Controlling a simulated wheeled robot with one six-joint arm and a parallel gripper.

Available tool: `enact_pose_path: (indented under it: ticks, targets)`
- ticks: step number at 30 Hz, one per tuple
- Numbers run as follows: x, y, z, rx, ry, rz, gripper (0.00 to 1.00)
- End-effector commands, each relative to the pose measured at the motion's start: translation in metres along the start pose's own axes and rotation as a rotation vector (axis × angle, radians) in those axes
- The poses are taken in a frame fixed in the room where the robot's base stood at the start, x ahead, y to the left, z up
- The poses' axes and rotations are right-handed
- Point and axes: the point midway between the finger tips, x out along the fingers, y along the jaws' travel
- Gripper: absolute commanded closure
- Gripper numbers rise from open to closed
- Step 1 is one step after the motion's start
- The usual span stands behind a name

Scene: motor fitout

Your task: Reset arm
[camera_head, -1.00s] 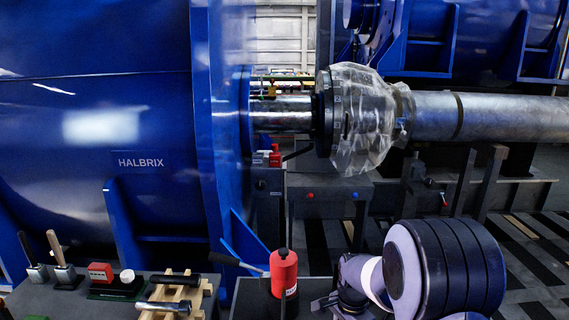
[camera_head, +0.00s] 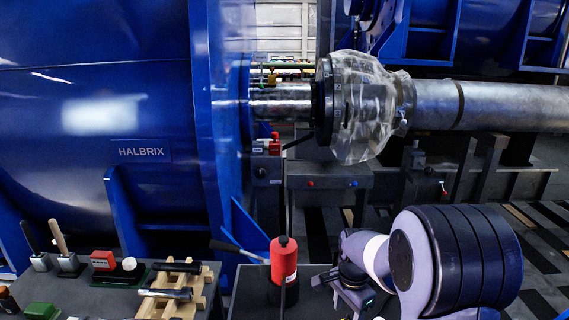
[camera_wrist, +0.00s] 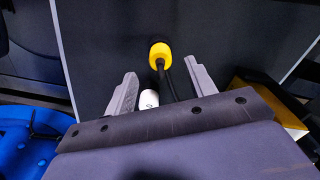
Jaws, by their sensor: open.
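My gripper (camera_wrist: 163,85) is open in the wrist view, with its two grey fingers apart above a dark flat surface. A yellow-collared fitting (camera_wrist: 160,54) with a black cable lies beyond the fingertips, and the cable runs back between the fingers. A small white rounded thing (camera_wrist: 149,99) shows beside the left finger; I cannot tell what it is. In the head view my gripper (camera_head: 352,298) points down at the lower middle, right of a red cylinder (camera_head: 284,260). Its fingertips are hard to make out there.
A dark bench (camera_head: 90,296) at lower left holds tools and a wooden cradle (camera_head: 192,282). A large blue motor housing (camera_head: 90,110) fills the left. A plastic-wrapped coupling (camera_head: 362,105) joins a steel shaft (camera_head: 500,106). A blue object (camera_wrist: 25,140) is at the wrist view's lower left.

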Motion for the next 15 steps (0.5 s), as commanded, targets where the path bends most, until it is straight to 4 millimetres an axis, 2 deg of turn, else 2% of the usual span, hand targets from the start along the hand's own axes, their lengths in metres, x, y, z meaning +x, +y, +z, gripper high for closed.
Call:
enact_pose_path:
  ticks: [1,7,9,12,14,15]
  targets:
    - [0.014,0.001,0.0,0.0,-0.002,0.004,0.47]
    - [0.054,0.001,0.0,0.0,-0.002,0.003,0.47]
    - [0.026,-0.001,0.0,0.0,0.002,-0.004,0.47]
    - [0.008,-0.001,0.0,0.0,0.002,-0.003,0.47]
    - [0.02,-0.001,0.0,0.0,0.002,-0.003,0.47]
    - [0.015,-0.001,0.0,0.0,0.002,-0.004,0.47]
